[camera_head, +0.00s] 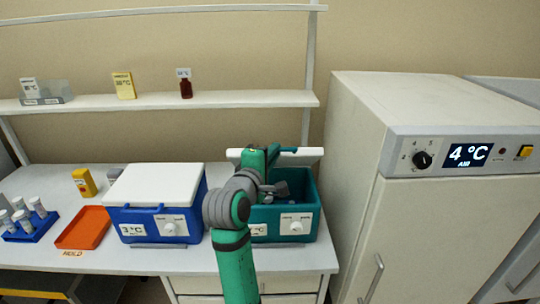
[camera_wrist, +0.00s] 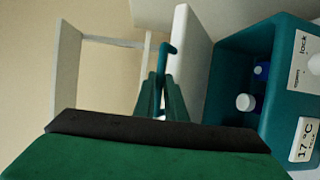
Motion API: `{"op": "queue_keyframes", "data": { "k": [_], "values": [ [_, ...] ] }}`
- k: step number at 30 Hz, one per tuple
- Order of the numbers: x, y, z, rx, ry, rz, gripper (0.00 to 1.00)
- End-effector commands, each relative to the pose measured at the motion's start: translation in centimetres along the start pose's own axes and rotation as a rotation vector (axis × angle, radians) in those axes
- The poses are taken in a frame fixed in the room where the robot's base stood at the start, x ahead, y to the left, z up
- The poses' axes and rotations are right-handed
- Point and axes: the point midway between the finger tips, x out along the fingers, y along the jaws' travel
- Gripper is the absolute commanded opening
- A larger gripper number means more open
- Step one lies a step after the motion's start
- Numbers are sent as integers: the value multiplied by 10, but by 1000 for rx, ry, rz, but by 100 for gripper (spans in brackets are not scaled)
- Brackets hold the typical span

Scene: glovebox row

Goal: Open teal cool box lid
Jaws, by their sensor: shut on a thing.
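The teal cool box (camera_head: 312,222) stands on the bench, and its interior is open to view. Its white lid (camera_head: 313,155) is raised, roughly upright at the back of the box; it shows edge-on in the wrist view (camera_wrist: 190,60). My gripper (camera_wrist: 161,90) is shut on the lid's teal handle (camera_wrist: 166,52), on the lid's outer side. In the camera_head view my arm hides part of the box and lid. Inside the box are a white-capped bottle (camera_wrist: 245,102) and a blue item (camera_wrist: 262,71). The box front has a white latch panel and a 17 °C label (camera_wrist: 304,139).
A blue cool box (camera_head: 155,222) with its white lid closed stands close on the left. An orange tray (camera_head: 84,228), a yellow container (camera_head: 84,182) and a blue tube rack (camera_head: 30,232) lie further left. A tall white cabinet (camera_head: 365,170) stands close on the right. A shelf (camera_head: 130,101) runs above.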

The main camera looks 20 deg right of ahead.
Motion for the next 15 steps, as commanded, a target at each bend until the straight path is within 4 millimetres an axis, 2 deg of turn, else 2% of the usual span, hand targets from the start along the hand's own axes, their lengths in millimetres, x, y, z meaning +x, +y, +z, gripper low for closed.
{"op": "queue_keyframes", "data": {
  "k": [3,4,6,15],
  "values": [
    [0,3,2,2,-2,6,0],
    [0,3,2,2,-2,6,13],
    [0,3,2,2,-2,6,30],
    [-2,1,0,1,0,3,30]
  ]
}}
